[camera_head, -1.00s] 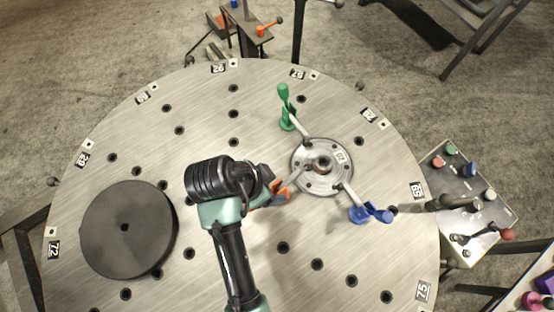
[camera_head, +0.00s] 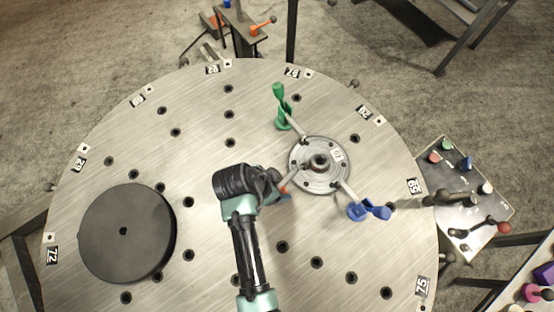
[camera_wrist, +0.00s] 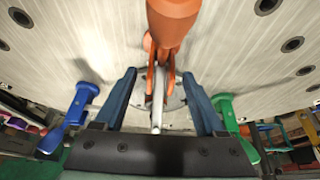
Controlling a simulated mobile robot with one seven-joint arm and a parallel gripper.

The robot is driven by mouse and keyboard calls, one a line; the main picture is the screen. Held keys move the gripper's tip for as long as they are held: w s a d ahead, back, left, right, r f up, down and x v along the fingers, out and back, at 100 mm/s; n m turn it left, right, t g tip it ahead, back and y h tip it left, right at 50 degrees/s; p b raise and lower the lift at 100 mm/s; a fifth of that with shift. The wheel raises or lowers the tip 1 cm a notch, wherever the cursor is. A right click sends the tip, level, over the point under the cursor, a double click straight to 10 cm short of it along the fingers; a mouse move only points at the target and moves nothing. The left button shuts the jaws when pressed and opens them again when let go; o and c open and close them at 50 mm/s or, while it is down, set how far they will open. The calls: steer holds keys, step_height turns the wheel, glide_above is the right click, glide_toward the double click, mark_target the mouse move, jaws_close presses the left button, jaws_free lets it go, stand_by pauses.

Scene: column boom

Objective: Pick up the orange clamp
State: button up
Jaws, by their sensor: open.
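The orange clamp (camera_wrist: 172,22) is large at the top middle of the wrist view. Its narrow forked end reaches down between the two fingers of my gripper (camera_wrist: 158,76), over a pale metal arm. The fingers are open, one on each side, with gaps showing to the clamp. In the head view only a small orange part of the clamp (camera_head: 284,188) shows beside my gripper (camera_head: 277,190), left of the round metal hub (camera_head: 338,175). The rest of it is hidden behind my wrist.
A green clamp (camera_head: 283,108) and a blue clamp (camera_head: 369,211) sit on other arms of the hub. A black disc (camera_head: 150,235) lies on the left of the round table (camera_head: 215,115). A side panel with knobs (camera_head: 470,225) stands off the right edge.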

jaws_close()
steer(key=shift+r, duration=0.1)
steer(key=shift+w+r, duration=0.1)
steer(key=shift+r, duration=0.4)
step_height(320, 180, up, 9)
stand_by(0.4)
